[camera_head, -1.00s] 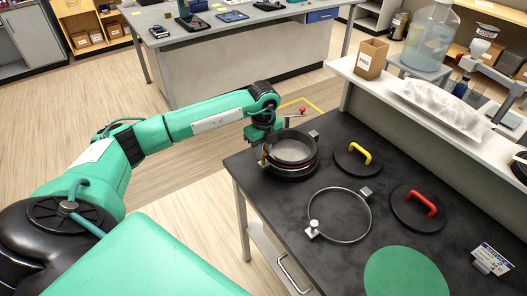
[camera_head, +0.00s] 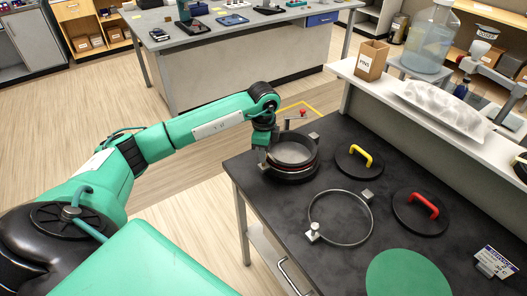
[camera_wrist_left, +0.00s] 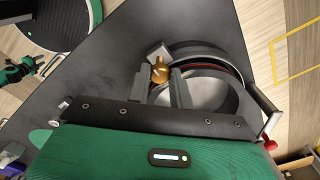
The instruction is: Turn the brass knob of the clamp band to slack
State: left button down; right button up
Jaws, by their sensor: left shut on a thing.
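The round port (camera_head: 292,150) stands at the far left corner of the dark bench, with a dark clamp band (camera_wrist_left: 237,70) around it and a red line below its rim. In the left wrist view the brass knob (camera_wrist_left: 159,70) sits at the band's grey block (camera_wrist_left: 157,52). My left gripper (camera_wrist_left: 160,76) has one finger on each side of the knob and is shut on it. In the head view the gripper (camera_head: 264,156) is at the port's left side and hides the knob. My right gripper is not in view.
A loose metal ring (camera_head: 371,229) with a silver knob lies in front of the port. Black lids with a yellow handle (camera_head: 361,155) and a red handle (camera_head: 424,204) lie to the right. A red-tipped lever (camera_head: 302,113) is behind the port. A green disc (camera_head: 407,275) lies nearer.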

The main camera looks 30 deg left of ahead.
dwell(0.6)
pick_arm(q)
jog(key=c, duration=1.2)
grip_release()
jog(key=shift+c, duration=0.2)
notch_tip(320, 180, up, 14)
jog(key=b, duration=0.3)
jog(key=shift+f, duration=0.15)
